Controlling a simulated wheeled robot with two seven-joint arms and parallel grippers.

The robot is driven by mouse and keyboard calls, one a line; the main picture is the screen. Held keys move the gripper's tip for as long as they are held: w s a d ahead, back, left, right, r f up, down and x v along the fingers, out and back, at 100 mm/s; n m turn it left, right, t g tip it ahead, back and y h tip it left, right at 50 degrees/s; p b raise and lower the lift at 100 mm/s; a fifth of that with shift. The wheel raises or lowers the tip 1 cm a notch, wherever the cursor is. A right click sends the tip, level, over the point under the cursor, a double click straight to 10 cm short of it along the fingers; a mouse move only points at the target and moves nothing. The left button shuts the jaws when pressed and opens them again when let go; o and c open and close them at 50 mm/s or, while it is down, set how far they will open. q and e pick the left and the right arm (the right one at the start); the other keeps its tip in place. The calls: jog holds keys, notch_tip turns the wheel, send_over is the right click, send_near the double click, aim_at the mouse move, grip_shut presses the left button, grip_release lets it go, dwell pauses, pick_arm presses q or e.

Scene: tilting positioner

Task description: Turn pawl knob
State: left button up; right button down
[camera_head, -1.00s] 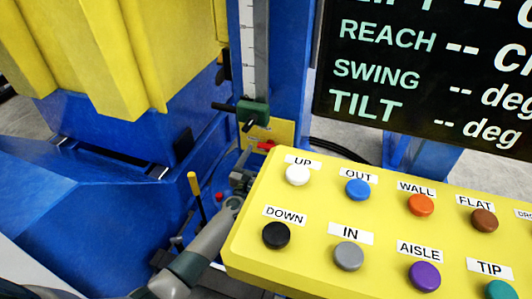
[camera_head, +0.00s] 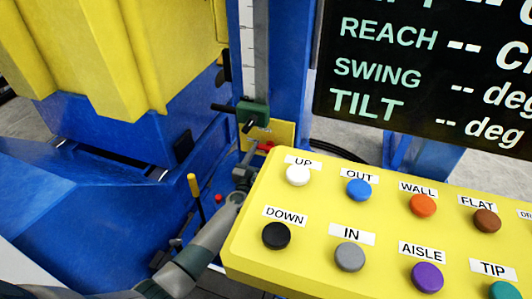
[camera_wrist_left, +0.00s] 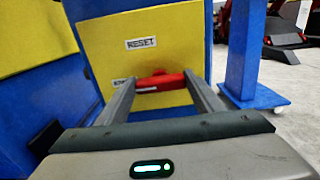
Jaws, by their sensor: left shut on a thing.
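A red knob (camera_wrist_left: 160,82), shaped like a short bar, sits on a yellow plate (camera_wrist_left: 185,45) below a RESET label. A second label beside the knob is partly hidden. My left gripper (camera_wrist_left: 160,88) has its two fingers at either end of the red knob and is shut on it. In the head view the left gripper (camera_head: 257,151) reaches the yellow plate at the foot of the scale column, where a little of the red knob (camera_head: 267,147) shows. My right gripper is not in view.
A yellow button panel (camera_head: 320,190) with labelled coloured buttons stands close to the right of my left arm. A green block with a dark handle (camera_head: 252,113) is above the plate. A yellow-topped lever (camera_head: 196,190) stands at left. A black display (camera_head: 430,75) is behind.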

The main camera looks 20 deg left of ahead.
pick_arm(q)
jog(key=shift+m, duration=0.3)
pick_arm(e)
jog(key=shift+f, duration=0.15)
pick_arm(q)
jog(key=m+p, duration=0.1)
jog(key=m, duration=0.3)
jog(key=m+p, duration=0.1)
jog(key=m, duration=0.4)
jog(key=m+p, duration=0.1)
jog(key=m, duration=0.3)
jog(key=shift+d+f+p, duration=0.2)
jog(key=shift+d+p, duration=0.05)
jog(key=shift+p, duration=0.05)
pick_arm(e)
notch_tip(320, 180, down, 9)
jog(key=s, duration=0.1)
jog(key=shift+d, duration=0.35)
pick_arm(q)
jog(key=shift+m, duration=0.3)
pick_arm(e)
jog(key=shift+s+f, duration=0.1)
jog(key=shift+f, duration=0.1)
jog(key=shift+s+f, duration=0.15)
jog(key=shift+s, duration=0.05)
